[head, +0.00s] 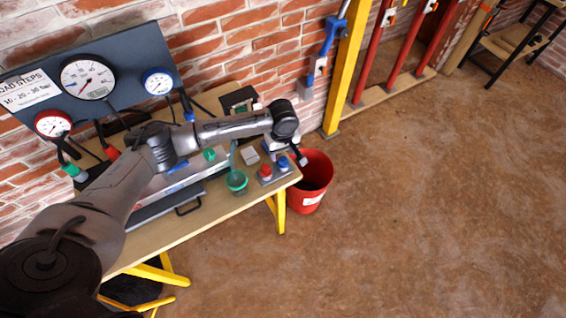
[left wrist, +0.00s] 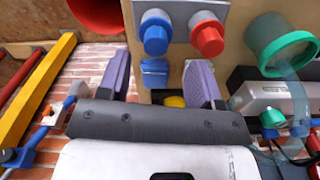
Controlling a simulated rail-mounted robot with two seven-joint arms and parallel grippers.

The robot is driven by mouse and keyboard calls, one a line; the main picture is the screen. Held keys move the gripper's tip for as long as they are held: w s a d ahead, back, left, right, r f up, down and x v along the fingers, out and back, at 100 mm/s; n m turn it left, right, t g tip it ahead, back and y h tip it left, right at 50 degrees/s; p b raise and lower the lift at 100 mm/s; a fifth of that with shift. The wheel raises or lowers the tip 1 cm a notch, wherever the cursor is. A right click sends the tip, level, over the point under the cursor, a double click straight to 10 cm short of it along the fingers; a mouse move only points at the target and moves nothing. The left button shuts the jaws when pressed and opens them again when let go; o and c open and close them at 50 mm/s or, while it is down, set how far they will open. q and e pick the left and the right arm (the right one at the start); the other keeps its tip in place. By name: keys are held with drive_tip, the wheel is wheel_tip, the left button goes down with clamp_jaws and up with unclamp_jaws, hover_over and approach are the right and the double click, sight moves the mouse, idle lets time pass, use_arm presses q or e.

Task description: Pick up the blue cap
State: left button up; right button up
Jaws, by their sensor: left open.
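The blue cap (head: 283,162) stands beside a red cap (head: 265,172) on a small grey plate at the right end of the workbench. In the left wrist view the blue cap (left wrist: 155,33) is round and ribbed, with the red cap (left wrist: 207,36) to its right. My left gripper (head: 297,154) is close to the caps on their wall side. Its two purple fingers (left wrist: 160,62) are open, apart from the blue cap. A small blue block (left wrist: 154,72) shows between the fingers in the left wrist view. My right gripper is not in view.
A green-rimmed cup (head: 237,182) stands left of the caps. A red bucket (head: 312,180) is on the floor beyond the bench's right end. A gauge panel (head: 120,75) stands at the brick wall, and a yellow post (head: 346,65) rises right of the bench.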

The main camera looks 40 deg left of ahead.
sight(283, 159)
use_arm(q)
drive_tip(key=shift+w+d+f+b, duration=0.1)
drive_tip(key=shift+f+b, duration=0.35)
drive_tip(key=shift+f, duration=0.9)
drive_tip(key=shift+w+f+b, duration=0.1)
drive_tip(key=shift+f+b, duration=0.3)
drive_tip(key=shift+f, duration=0.9)
drive_tip(key=shift+c, duration=1.4)
drive_tip(key=c, duration=0.7)
